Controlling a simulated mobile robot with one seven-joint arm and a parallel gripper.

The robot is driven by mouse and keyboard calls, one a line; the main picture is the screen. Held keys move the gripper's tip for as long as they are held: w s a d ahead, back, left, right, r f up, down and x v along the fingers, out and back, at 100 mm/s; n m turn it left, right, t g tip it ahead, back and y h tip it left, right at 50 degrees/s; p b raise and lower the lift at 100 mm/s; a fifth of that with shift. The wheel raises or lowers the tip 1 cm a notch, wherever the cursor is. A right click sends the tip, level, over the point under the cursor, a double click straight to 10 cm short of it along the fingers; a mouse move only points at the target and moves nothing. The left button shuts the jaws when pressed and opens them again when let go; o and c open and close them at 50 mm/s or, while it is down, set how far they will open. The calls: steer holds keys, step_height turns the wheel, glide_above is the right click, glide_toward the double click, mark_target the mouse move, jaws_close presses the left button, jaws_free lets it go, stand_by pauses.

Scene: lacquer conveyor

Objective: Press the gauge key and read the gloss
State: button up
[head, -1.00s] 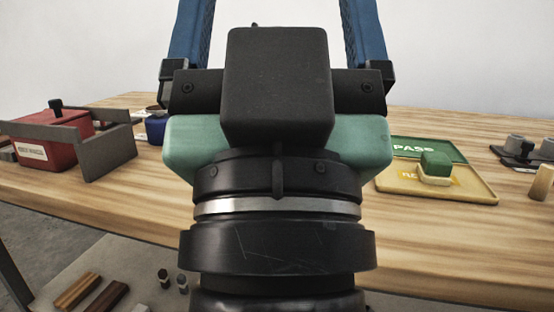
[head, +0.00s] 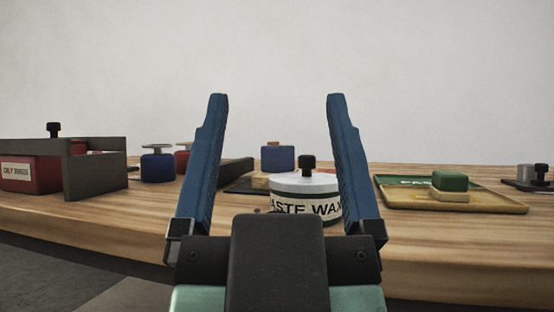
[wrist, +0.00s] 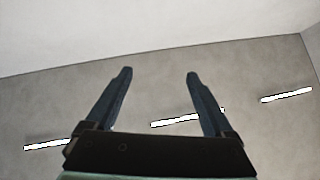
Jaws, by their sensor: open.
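My gripper (head: 277,97) is open and empty, with its two blue fingers pointing up in front of the bench. It also shows open in the wrist view (wrist: 158,74), against a ceiling with light strips. I cannot make out a gauge key or a gloss reading. A blue block with an orange-brown top (head: 278,158) stands behind the paste wax tin, seen between the fingers; I cannot tell whether it is the gauge. A dark device (head: 525,185) with grey round parts sits at the far right, also unclear.
A paste wax tin (head: 306,208) with a black knob stands between the fingers in the picture. Left are a red box (head: 30,172), a grey bracket (head: 97,170) and a blue jar (head: 158,167).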

steer(key=shift+c, duration=0.2)
jaws_close()
stand_by(0.4)
stand_by(1.2)
